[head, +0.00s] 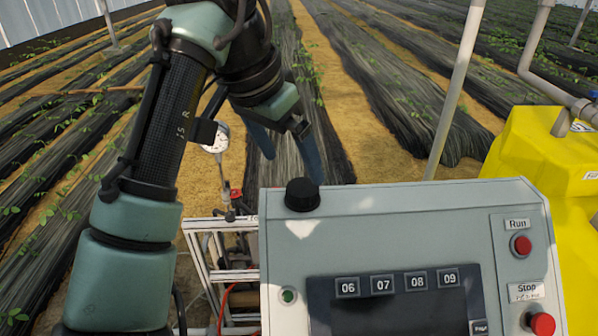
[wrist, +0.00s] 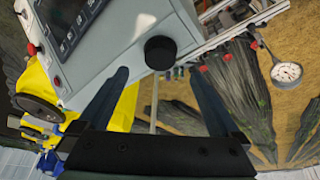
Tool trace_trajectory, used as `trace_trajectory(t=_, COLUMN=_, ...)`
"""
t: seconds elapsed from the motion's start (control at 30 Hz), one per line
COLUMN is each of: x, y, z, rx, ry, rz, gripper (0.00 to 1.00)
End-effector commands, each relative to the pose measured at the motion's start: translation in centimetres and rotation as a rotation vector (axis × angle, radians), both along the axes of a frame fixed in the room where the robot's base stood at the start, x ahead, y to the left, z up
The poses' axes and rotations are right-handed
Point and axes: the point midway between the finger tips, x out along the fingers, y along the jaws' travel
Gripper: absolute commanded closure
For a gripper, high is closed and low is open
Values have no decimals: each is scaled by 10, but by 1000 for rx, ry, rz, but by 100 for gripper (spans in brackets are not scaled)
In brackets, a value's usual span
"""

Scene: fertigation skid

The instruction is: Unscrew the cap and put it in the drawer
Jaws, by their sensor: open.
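A black round cap (head: 301,195) sits on the top left edge of a grey control box (head: 400,230). It also shows in the wrist view (wrist: 160,52), just beyond and between my fingertips. My gripper (head: 289,160) is open and empty, with its two blue-grey fingers pointing down behind and above the cap in the head view. In the wrist view my fingers (wrist: 160,72) stand apart on either side of the cap, and I see no clear contact. I cannot make out a drawer in either view.
The box front has a dark screen (head: 395,310), a red Run button (head: 521,245) and a red Stop button (head: 541,323). A yellow tank (head: 545,150) stands at right. A pressure gauge (head: 216,138) and a white pipe frame (head: 205,255) are left of the box.

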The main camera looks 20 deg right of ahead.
Motion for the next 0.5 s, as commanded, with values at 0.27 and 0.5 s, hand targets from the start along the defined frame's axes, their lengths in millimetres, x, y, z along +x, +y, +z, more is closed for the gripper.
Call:
trace_trajectory(t=0.27, x=9, y=-15, z=-40, rx=0, ry=2, rz=0, gripper=1)
trace_trajectory(t=0.5, x=13, y=-20, z=-58, rx=-1, ry=-1, rz=2, gripper=1)
